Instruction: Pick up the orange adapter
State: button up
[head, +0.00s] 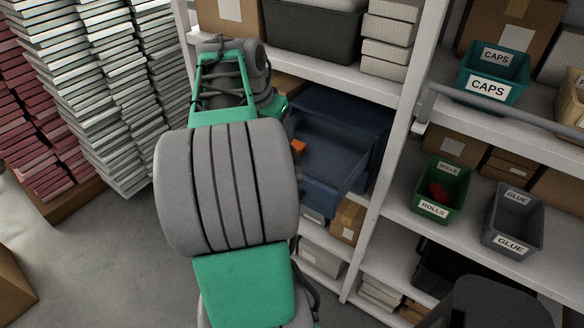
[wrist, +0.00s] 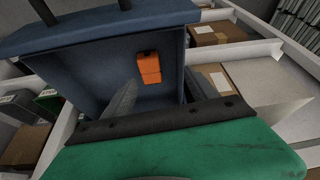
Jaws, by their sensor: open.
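The orange adapter (wrist: 149,68) lies in an open blue drawer (wrist: 90,62), close to one side wall. In the wrist view it is a small orange block with a dark end. In the head view the adapter (head: 299,147) shows as a small orange patch at the left of the drawer (head: 325,192), beside my arm. My gripper (wrist: 222,92) is open, with its two grey fingers wide apart. The adapter shows just beyond the left finger tip, and nothing is between the fingers. My arm hides the gripper in the head view.
The drawer sits in a white shelf rack (head: 395,150) whose uprights and boards are close by. Green rolls bin (head: 428,209), grey glue bin (head: 497,240) and teal caps bin (head: 467,85) stand to the right. Stacked trays (head: 110,90) stand left.

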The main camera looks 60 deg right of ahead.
aim_at(293, 147)
jog(key=shift+s+d+f+m, duration=0.3)
jog(key=shift+s+d+f, duration=0.15)
jog(key=shift+s+d, duration=0.2)
jog(key=shift+s+d+f+m, duration=0.3)
jog(key=shift+s+d+f, duration=0.15)
jog(key=shift+s+d, duration=0.15)
jog(key=p+x, duration=0.1)
jog(key=x, duration=0.5)
jog(key=shift+f, duration=0.2)
grip_shut()
